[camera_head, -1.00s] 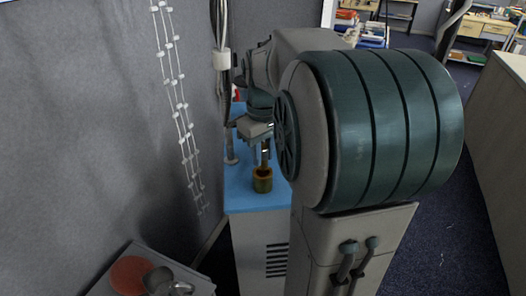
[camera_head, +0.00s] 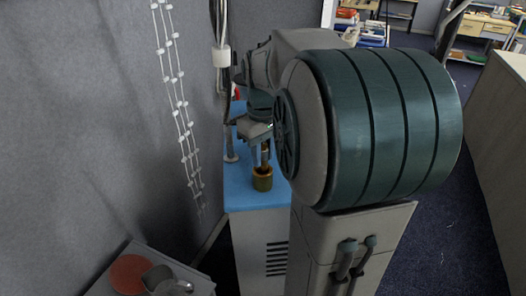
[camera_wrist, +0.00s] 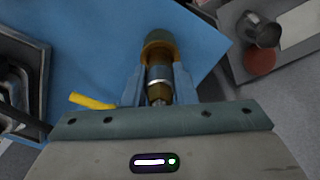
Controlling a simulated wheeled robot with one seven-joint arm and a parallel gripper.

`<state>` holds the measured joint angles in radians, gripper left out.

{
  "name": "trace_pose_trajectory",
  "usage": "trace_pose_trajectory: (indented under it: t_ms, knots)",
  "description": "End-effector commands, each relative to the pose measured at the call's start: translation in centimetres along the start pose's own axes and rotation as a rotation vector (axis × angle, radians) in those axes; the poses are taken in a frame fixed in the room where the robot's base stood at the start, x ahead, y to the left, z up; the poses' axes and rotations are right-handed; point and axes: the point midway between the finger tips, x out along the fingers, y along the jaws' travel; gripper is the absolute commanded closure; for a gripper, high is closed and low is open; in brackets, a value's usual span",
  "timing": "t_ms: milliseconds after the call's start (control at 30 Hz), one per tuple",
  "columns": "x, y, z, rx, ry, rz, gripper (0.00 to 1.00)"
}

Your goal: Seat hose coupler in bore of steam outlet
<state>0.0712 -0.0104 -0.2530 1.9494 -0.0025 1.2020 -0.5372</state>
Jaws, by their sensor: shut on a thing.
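The steam outlet (camera_head: 262,183) is a short brass-coloured cylinder standing upright on the blue top. It also shows in the wrist view (camera_wrist: 160,37), beyond my fingertips. The hose coupler (camera_wrist: 158,74) is a slim piece with a silver band and a brownish front part. My gripper (camera_wrist: 158,88) is shut on the coupler, one finger on each side. In the head view the coupler (camera_head: 265,157) hangs roughly upright, its lower end at the outlet's mouth. I cannot tell whether the end is inside the bore or how deep. My arm hides part of the gripper in the head view.
The blue top (camera_head: 242,190) is mostly clear around the outlet. A pipe (camera_head: 229,135) rises at its left edge. A yellow piece (camera_wrist: 92,101) lies left of my fingers. A metal pitcher (camera_head: 160,279) and a red disc (camera_head: 128,273) sit on a separate grey surface.

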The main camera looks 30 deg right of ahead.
Motion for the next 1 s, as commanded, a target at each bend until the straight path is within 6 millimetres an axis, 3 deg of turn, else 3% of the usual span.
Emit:
trace_pose_trajectory:
  t_ms: [967, 1000]
  knots:
    - [2.6, 0.0, 0.0, 0.0, 0.0, 0.0, 1.0]
    - [2.6, 0.0, 0.0, 0.0, 0.0, 0.0, 0.73]
